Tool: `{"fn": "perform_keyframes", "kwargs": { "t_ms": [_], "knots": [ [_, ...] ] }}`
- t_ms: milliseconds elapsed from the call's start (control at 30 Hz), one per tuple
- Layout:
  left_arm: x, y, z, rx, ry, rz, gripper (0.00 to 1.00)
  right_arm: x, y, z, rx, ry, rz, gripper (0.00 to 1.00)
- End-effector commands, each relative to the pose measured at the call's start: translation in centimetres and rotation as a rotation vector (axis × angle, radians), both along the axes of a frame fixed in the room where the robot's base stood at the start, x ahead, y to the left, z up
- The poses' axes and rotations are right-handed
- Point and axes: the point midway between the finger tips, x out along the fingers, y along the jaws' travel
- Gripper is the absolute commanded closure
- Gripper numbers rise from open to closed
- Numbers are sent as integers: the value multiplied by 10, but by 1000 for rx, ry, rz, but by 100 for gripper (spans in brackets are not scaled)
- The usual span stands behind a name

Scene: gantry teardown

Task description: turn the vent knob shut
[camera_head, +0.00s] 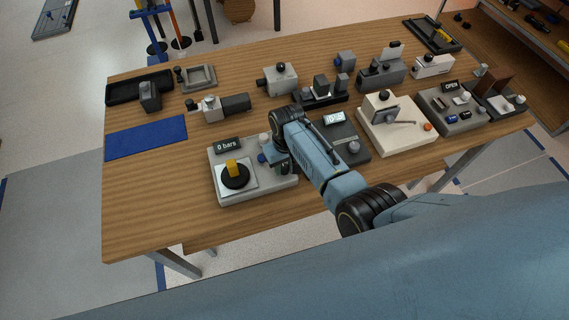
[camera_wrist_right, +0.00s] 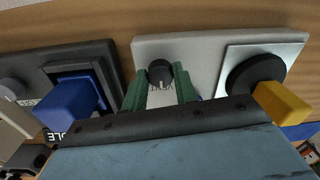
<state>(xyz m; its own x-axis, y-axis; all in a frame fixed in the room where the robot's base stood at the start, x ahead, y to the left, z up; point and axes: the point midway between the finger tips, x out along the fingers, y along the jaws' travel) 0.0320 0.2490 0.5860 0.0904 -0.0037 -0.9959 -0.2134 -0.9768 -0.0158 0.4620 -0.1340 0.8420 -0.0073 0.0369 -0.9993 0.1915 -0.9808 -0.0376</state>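The light grey vent unit (camera_head: 235,192) sits at the table's front edge, with a small display reading "0 bars" (camera_head: 228,145). Its small round dark knob (camera_wrist_right: 160,72) has a partly hidden label below it; I take it to be the vent knob. A black dial with a yellow handle (camera_head: 234,172) is on the same unit and also shows in the right wrist view (camera_wrist_right: 278,100). My right gripper (camera_head: 277,160) is over the unit. In the wrist view its green fingers (camera_wrist_right: 160,80) stand apart on both sides of the knob; contact is unclear. My left gripper is out of view.
A dark unit with a display (camera_head: 335,118) stands right beside the vent unit; its blue block (camera_wrist_right: 75,100) is close to my gripper in the wrist view. A cream unit (camera_head: 410,140) stands further right. The table is clear left of the vent unit, below the blue mat (camera_head: 146,138).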

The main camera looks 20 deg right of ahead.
Motion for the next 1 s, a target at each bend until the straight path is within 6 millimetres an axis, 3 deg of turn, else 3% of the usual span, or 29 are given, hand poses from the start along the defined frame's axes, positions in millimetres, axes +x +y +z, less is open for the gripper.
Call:
{"fn": "perform_keyframes", "kwargs": {
  "t_ms": [133,533,1000],
  "knots": [
    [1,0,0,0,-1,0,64,0,0,0,1,0,0,94],
    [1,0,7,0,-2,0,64,0,0,1,0,0,82,94],
    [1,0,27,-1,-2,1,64,1,0,2,0,1,480,94]
  ]
}}
